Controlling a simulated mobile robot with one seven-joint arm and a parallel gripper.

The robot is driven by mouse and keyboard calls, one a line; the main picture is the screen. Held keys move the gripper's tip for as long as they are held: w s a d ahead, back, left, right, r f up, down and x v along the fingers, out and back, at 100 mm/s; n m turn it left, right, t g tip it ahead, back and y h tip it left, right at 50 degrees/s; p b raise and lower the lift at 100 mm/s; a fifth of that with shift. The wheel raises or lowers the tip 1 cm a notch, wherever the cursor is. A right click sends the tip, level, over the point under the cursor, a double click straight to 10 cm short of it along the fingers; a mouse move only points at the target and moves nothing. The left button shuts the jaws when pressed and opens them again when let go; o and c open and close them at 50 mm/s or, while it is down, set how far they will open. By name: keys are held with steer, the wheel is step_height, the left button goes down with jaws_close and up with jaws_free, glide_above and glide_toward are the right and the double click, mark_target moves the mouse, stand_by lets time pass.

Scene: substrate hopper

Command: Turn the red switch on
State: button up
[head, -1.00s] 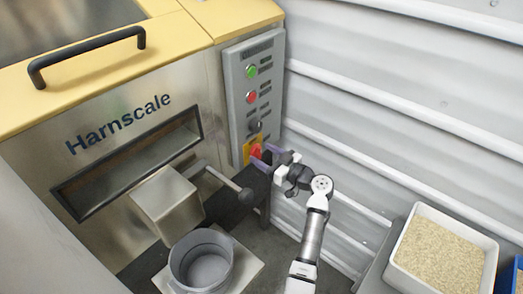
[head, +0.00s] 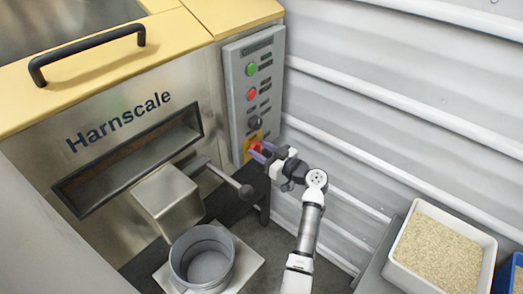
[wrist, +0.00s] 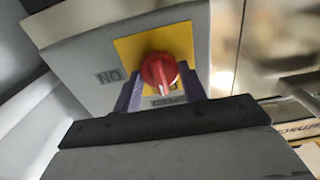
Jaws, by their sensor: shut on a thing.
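The red switch (head: 255,147) is a rotary knob on a yellow plate (head: 247,156), low on the grey control panel. In the wrist view the red knob (wrist: 159,71) sits between the two purple fingers, its white mark pointing down in the picture toward a partly hidden label. An upside-down "ON" label (wrist: 111,76) is to its left. My gripper (head: 262,151) is shut on the red switch, with its fingers on either side of the knob; it also shows in the wrist view (wrist: 160,92). The fingers partly cover the plate.
A green button (head: 251,69), a red button (head: 252,94) and a black knob (head: 255,122) are higher on the panel. A lever with a dark ball end (head: 246,193) is left of my gripper. The corrugated wall (head: 400,110) is to the right.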

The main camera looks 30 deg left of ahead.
steer(key=m+b, duration=0.1)
steer(key=m, duration=0.3)
steer(key=shift+f+b, duration=0.1)
steer(key=shift+b, duration=0.3)
steer(key=m, duration=0.4)
steer(key=shift+w+m, duration=0.1)
steer(key=shift+m, duration=0.3)
steer(key=shift+m+p, duration=1.8)
steer(key=shift+m, duration=2.7)
steer(key=shift+f, duration=0.1)
steer(key=o, duration=0.9)
steer(key=shift+o, duration=0.2)
steer(key=shift+d, duration=0.1)
